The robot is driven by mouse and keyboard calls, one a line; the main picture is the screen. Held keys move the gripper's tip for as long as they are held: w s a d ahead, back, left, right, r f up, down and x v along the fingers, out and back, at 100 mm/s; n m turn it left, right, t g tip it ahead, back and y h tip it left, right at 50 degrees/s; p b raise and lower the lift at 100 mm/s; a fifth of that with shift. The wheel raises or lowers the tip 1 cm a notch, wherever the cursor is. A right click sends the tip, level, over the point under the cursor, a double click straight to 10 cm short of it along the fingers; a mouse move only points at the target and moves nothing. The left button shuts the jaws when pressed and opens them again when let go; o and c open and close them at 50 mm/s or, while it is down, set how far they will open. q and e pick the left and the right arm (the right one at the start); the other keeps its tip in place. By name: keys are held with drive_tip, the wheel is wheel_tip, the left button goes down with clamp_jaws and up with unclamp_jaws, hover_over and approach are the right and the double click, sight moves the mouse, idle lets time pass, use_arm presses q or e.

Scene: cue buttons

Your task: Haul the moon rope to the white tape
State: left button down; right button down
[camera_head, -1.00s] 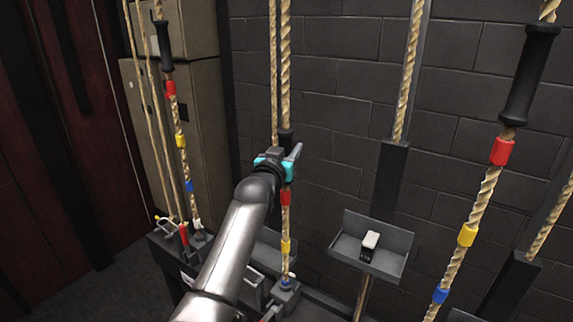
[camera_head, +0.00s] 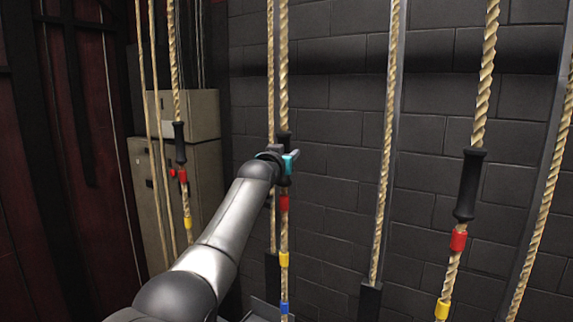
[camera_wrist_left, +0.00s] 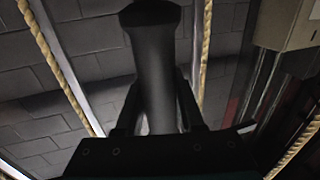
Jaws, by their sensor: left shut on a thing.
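My left gripper (camera_head: 284,162) is shut on the black handle (camera_head: 284,138) of the middle rope (camera_head: 284,70). The handle stands upright between the fingers in the left wrist view (camera_wrist_left: 152,65). Below the gripper the rope carries a red tape (camera_head: 284,203), a yellow tape (camera_head: 284,260) and a blue tape (camera_head: 284,307). No white tape shows on this rope now; its lower end is out of frame. No moon mark is visible, so I cannot tell from the picture which rope bears it. My right gripper is not in view.
A rope with a black handle (camera_head: 468,185) hangs at the right, and another such handle (camera_head: 180,143) at the left. Plain ropes run beside them. A beige cabinet (camera_head: 195,180) stands at the left before a dark brick wall (camera_head: 335,130).

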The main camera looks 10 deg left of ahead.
use_arm(q)
drive_tip(key=shift+r, duration=0.45)
drive_tip(key=c, duration=0.5)
unclamp_jaws()
drive_tip(key=shift+f, duration=0.2)
drive_tip(key=shift+s+f, duration=0.1)
drive_tip(key=shift+s+a+b, duration=0.15)
drive_tip(key=shift+s+b, duration=0.45)
drive_tip(key=shift+s, duration=0.6)
drive_tip(key=shift+s+a+b, duration=0.2)
drive_tip(key=shift+s+b, duration=0.35)
drive_tip(key=shift+s, duration=1.55)
drive_tip(key=shift+s+a+b, duration=0.15)
drive_tip(key=shift+s+b, duration=0.45)
drive_tip(key=shift+s, duration=1.5)
drive_tip(key=shift+s+a+b, duration=0.2)
drive_tip(key=shift+s+b, duration=0.35)
drive_tip(key=shift+s, duration=1.55)
